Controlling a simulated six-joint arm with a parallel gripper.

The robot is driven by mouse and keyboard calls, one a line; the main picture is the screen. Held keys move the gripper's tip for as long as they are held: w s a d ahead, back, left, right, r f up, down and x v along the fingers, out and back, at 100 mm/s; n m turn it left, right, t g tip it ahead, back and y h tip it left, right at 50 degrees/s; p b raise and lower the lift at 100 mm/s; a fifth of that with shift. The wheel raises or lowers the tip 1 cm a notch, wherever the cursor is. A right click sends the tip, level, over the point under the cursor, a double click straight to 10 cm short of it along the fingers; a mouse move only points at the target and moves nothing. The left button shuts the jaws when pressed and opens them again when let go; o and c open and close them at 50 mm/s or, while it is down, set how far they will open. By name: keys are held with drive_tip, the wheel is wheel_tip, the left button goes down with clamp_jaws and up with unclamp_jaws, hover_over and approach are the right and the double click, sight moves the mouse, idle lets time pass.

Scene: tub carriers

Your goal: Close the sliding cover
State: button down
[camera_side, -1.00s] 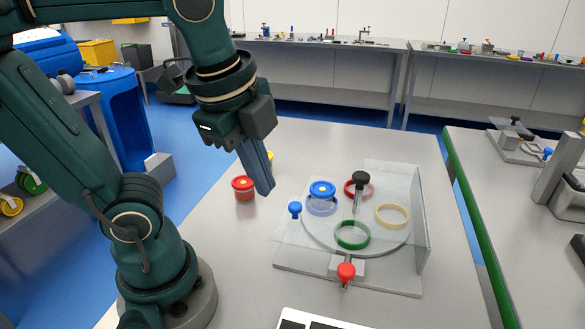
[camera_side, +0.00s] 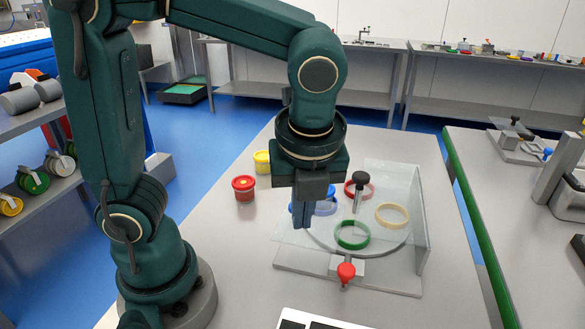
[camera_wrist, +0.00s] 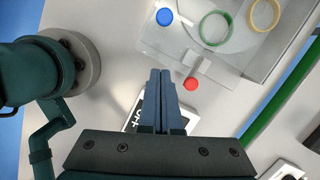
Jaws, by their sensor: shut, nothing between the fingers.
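The tub carrier's grey base (camera_side: 300,264) stands on the table with a round plate of coloured rings. A clear sheet, apparently the sliding cover (camera_side: 286,232), lies over its left part, with a blue knob (camera_wrist: 164,17) at its left. In the side view the knob is mostly hidden behind my gripper. The blue-lidded tub (camera_side: 330,191) in the blue ring is also partly hidden. The green ring (camera_side: 352,235), cream ring (camera_side: 391,215) and red ring (camera_side: 366,190) look empty. My gripper (camera_side: 303,226) is shut and empty, pointing down in front of the knob; contact cannot be told.
A black-topped post (camera_side: 359,180) rises from the plate's middle. A clear upright wall (camera_side: 420,220) stands at the right. A red knob (camera_side: 346,272) is at the front. A red tub (camera_side: 244,188) and yellow tub (camera_side: 262,161) stand left of the carrier.

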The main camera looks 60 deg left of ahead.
sight(298, 234)
drive_tip(key=x, duration=0.3)
drive_tip(key=shift+a+f, duration=0.1)
drive_tip(key=shift+f, duration=0.25)
drive_tip(key=shift+w+a+f, duration=0.1)
drive_tip(key=shift+w+a, duration=0.1)
drive_tip(key=shift+a, duration=0.25)
drive_tip(key=shift+w+a, duration=0.2)
drive_tip(key=shift+a, duration=0.25)
drive_tip(key=shift+w+a, duration=0.2)
drive_tip(key=shift+a, duration=0.3)
drive_tip(key=shift+w+a, duration=0.2)
drive_tip(key=shift+a, duration=0.25)
drive_tip(key=w+a, duration=0.9)
drive_tip(key=shift+w+a, duration=0.25)
drive_tip(key=shift+d, duration=0.1)
